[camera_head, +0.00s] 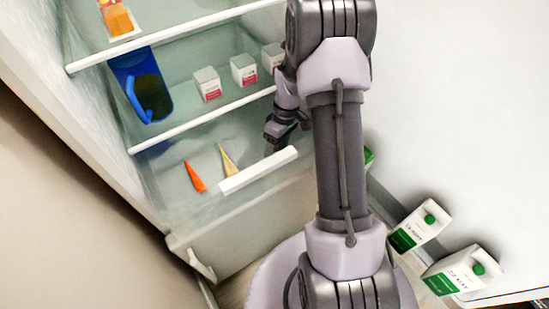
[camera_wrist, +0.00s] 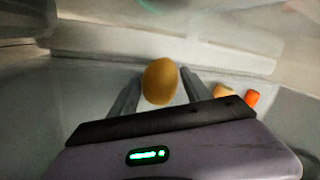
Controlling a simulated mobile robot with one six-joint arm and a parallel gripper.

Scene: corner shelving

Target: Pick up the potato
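The potato (camera_wrist: 160,82) is a brownish-yellow oval in the wrist view, on the floor of the fridge's lowest compartment. My gripper (camera_wrist: 161,75) has one finger on each side of it, with the potato between the fingertips. A thin gap seems to show on each side, so the fingers look open; contact is not visible. In the head view my gripper (camera_head: 279,130) reaches into the lowest compartment, partly behind my arm, and the potato cannot be made out there.
An orange carrot (camera_head: 195,177) and a pale root vegetable (camera_head: 228,160) lie left of my gripper in the head view. A white front rail (camera_head: 258,170) edges the compartment. Above are small white cartons (camera_head: 244,70) and a blue jug (camera_head: 140,86). Green-white cartons (camera_head: 419,226) stand outside, right.

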